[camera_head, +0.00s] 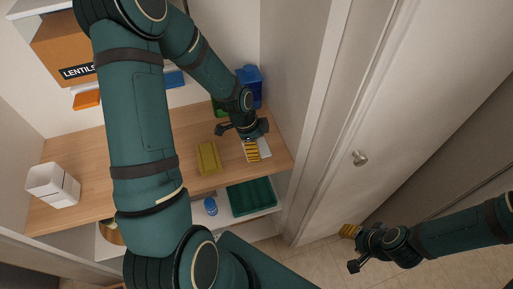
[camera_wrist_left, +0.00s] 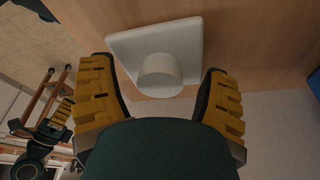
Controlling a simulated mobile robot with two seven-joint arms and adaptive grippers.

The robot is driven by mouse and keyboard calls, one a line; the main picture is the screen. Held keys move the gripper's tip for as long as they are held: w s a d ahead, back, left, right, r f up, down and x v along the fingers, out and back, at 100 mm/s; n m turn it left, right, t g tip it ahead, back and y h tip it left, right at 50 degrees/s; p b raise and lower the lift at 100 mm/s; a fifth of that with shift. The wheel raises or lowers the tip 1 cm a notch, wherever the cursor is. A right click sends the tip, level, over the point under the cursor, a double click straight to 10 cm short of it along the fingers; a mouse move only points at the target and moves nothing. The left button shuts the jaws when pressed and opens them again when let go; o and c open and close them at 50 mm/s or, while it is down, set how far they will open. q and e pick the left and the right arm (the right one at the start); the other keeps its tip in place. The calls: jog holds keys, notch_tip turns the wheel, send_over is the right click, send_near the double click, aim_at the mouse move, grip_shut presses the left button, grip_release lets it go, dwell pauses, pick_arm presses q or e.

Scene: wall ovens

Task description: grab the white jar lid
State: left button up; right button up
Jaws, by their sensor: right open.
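The white jar lid (camera_wrist_left: 120,48) is a square plate with a round knob (camera_wrist_left: 160,74), lying on the wooden shelf. In the head view a white edge of the lid (camera_head: 265,147) shows beside my left gripper (camera_head: 236,143), which partly hides it. In the left wrist view my left gripper (camera_wrist_left: 158,72) is open, its yellow-padded fingers apart on either side of the knob. I see no finger touching it. My right gripper (camera_head: 351,248) is open and empty at the lower right, away from the shelf. A white square jar (camera_head: 53,187) stands at the shelf's left end.
A yellow block-like object (camera_head: 208,158) lies left of the lid on the wooden shelf (camera_head: 90,152). Blue (camera_head: 249,86) and green containers stand behind. A green tray (camera_head: 251,197) and a blue-capped item sit on the lower shelf. A white door (camera_head: 400,110) is at the right.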

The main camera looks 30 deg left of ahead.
pick_arm(q)
jog(key=c, duration=1.1)
jog(key=shift+r, duration=0.1)
